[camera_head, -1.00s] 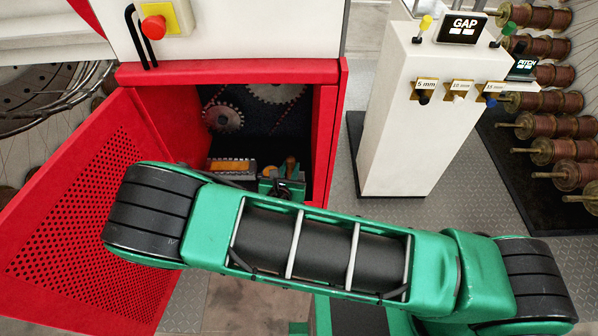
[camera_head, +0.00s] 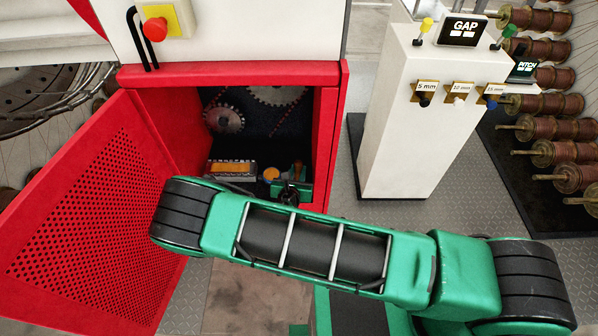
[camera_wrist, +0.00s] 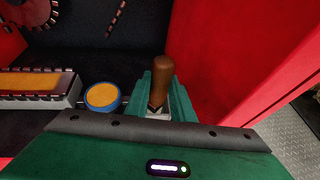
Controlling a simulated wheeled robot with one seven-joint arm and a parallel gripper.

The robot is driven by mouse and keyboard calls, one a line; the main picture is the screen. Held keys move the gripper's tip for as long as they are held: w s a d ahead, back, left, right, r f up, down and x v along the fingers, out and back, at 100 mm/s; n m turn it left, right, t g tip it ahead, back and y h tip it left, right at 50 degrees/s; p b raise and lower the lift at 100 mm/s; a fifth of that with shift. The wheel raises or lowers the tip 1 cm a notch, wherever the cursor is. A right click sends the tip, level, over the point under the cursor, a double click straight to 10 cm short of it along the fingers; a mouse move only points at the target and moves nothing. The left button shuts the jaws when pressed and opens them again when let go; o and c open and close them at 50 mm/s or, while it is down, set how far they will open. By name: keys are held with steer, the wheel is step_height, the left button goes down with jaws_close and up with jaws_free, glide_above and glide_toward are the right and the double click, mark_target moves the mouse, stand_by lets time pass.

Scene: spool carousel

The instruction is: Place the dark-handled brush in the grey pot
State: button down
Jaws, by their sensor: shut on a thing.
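My gripper (camera_wrist: 160,108) is inside the open red cabinet, its green fingers shut on a brush with a brown handle (camera_wrist: 161,78). The handle stands roughly upright above the fingers; the brush's lower end is hidden by the gripper. In the head view my gripper (camera_head: 291,190) is partly hidden by my arm. A round pot with a blue rim and orange contents (camera_wrist: 102,97) stands just left of the gripper, apart from the handle; it also shows in the head view (camera_head: 271,174). I see no pot that is clearly grey.
A metal tray with orange contents (camera_wrist: 38,88) lies left of the pot. The red cabinet wall (camera_wrist: 215,55) is close on the right. Toothed wheels (camera_head: 224,120) are at the back. The perforated red door (camera_head: 95,220) stands open at left; a white pedestal (camera_head: 415,130) stands at right.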

steer(key=c, duration=1.5)
jaws_free()
steer(key=shift+c, duration=0.2)
steer(key=v, duration=1.2)
steer(key=shift+s+r, duration=0.1)
